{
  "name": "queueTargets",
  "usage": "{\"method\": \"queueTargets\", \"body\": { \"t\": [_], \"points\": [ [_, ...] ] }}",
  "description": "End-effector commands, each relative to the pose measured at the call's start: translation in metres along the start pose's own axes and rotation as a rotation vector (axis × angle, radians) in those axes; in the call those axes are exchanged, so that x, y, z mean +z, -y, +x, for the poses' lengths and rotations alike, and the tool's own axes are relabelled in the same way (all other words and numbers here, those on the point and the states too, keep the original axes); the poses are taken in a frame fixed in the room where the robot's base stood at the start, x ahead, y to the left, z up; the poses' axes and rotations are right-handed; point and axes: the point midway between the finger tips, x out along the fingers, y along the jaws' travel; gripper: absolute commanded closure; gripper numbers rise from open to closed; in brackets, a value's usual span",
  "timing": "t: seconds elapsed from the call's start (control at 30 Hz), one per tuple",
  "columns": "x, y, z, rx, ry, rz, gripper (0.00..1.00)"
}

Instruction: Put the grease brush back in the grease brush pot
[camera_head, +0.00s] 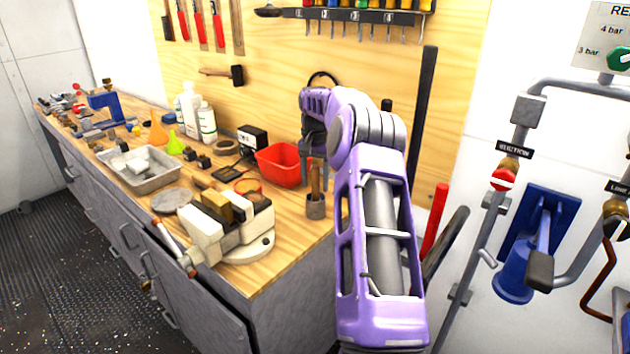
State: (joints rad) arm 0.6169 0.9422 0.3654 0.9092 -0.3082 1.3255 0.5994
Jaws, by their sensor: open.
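The grease brush pot (316,210) is a small grey cup near the right front part of the wooden bench top. A brown handle (315,181), which looks like the grease brush, stands roughly upright in it. Its bristle end is hidden in the pot. My gripper (314,167) points down just above the pot, jaws open, with its fingers about the handle's upper part. Whether a finger touches the handle cannot be told from this view. My purple arm hides what lies to the right of the pot.
A red bin (281,164) stands close behind left of the pot. A vise (232,228) sits at the front edge to the left. A metal tray (140,171), bottles (207,122) and tools crowd the left bench. A blue valve fitting (540,230) is on the right wall.

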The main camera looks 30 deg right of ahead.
Motion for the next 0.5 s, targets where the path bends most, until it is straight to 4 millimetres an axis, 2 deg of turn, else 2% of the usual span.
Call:
{"method": "queueTargets", "body": {
  "t": [0.13, 0.23, 0.37, 0.5],
  "points": [
    [0.0, 0.0, -0.004, 0.0, 0.0, 0.0, 0.37],
    [-0.001, 0.0, -0.015, -0.001, -0.003, 0.0, 0.37],
    [-0.001, 0.0, -0.042, -0.001, -0.005, 0.0, 0.37],
    [-0.001, 0.001, -0.077, -0.001, -0.004, 0.0, 0.37]
  ]
}}
